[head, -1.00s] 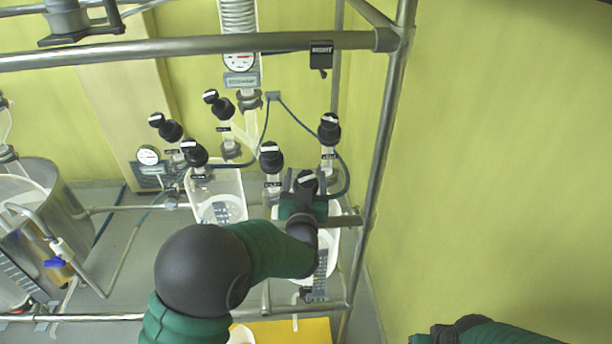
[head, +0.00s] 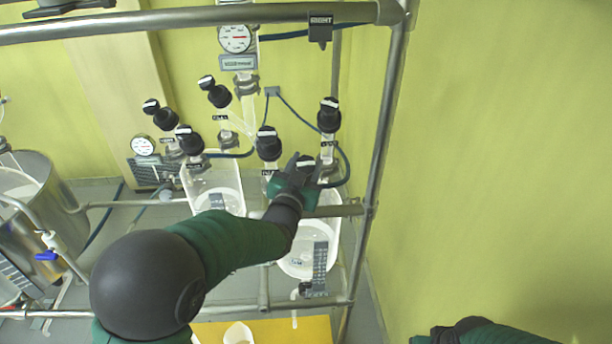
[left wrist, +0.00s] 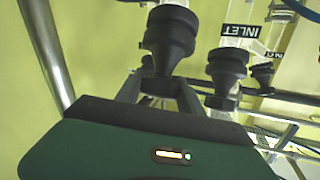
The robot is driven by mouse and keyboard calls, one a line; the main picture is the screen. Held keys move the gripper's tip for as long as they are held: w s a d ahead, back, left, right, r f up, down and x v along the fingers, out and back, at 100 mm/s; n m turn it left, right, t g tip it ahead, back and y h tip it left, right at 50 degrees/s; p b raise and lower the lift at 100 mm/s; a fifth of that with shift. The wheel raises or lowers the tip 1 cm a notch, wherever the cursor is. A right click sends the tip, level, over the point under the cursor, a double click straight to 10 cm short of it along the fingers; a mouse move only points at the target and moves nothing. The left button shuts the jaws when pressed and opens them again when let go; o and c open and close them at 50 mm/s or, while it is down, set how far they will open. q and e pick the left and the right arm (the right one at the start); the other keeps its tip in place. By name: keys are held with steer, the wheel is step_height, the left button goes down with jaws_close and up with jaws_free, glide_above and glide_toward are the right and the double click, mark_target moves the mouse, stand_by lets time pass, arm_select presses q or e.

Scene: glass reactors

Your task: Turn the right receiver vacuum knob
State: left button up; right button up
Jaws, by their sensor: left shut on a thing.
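The right receiver is a clear glass vessel (head: 296,262) inside the frame at the right. Several black knobs with white marks stand above it. My left gripper (head: 302,172) is shut on the front black knob (head: 305,160), with one finger on each side. In the left wrist view this knob (left wrist: 170,38) rises between the two fingers, and its own label is not visible. A neighbouring knob (left wrist: 227,70) there stands beside an INLET label (left wrist: 245,31). In the head view, two other knobs stand close by, one at left (head: 268,145) and one behind (head: 328,116).
The left receiver (head: 205,182) and more knobs are to the left. Blue hoses loop behind. Open floor is scarce.

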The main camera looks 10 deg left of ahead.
arm_select(q)
steer(key=shift+r+m+h, duration=0.1)
steer(key=shift+m+h, duration=0.2)
steer(key=o, duration=1.4)
steer(key=shift+s, duration=0.25)
steer(key=s+a+b, duration=0.2)
steer(key=s+b, duration=0.4)
steer(key=s, duration=1)
steer(key=shift+r, duration=0.2)
